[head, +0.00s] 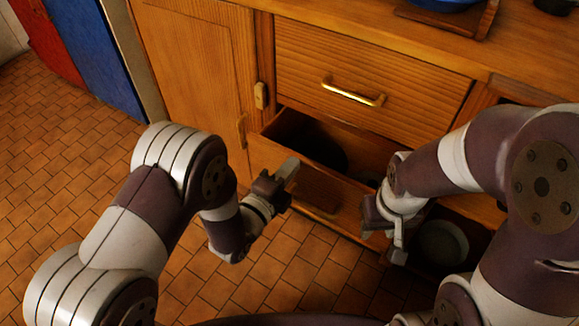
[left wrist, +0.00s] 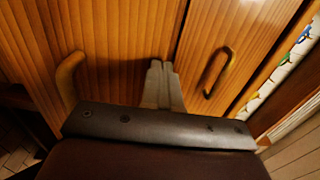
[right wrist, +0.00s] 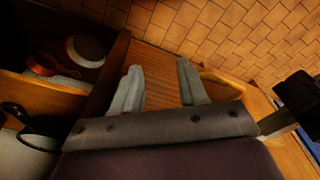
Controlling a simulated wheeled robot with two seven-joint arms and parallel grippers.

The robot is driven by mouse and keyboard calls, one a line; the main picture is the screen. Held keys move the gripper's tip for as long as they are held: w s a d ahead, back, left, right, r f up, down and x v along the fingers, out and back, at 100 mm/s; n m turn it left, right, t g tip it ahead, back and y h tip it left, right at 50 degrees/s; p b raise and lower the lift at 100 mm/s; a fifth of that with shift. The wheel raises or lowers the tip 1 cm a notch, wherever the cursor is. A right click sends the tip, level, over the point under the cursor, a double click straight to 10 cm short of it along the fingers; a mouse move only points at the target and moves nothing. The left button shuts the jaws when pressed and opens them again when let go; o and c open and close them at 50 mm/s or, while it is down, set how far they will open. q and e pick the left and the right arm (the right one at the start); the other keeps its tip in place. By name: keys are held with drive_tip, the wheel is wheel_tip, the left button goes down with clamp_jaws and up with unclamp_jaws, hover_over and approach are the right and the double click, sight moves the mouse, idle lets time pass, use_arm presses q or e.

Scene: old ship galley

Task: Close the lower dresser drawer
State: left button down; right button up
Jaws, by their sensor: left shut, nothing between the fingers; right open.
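The lower dresser drawer (head: 265,160) stands open below the shut upper drawer in the head view. Its ribbed front also shows in the right wrist view (right wrist: 158,62), with a brass handle (right wrist: 225,80) at its right. A dark round pan (head: 325,150) lies inside the drawer. My left gripper (head: 291,165) is shut and empty, over the drawer's front in the head view; its fingers show together in the left wrist view (left wrist: 160,75). My right gripper (head: 384,243) is open and empty by the drawer's right front end. I cannot tell whether either gripper touches it.
The upper drawer (head: 370,75) has a brass handle (head: 352,92). A cupboard door (head: 195,45) stands shut to the left. An open compartment on the right holds a pale bowl (head: 442,243). The tiled floor (head: 60,190) is clear at left.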

use_arm(q)
drive_tip(key=b+x, duration=0.2)
drive_tip(key=x, duration=0.7)
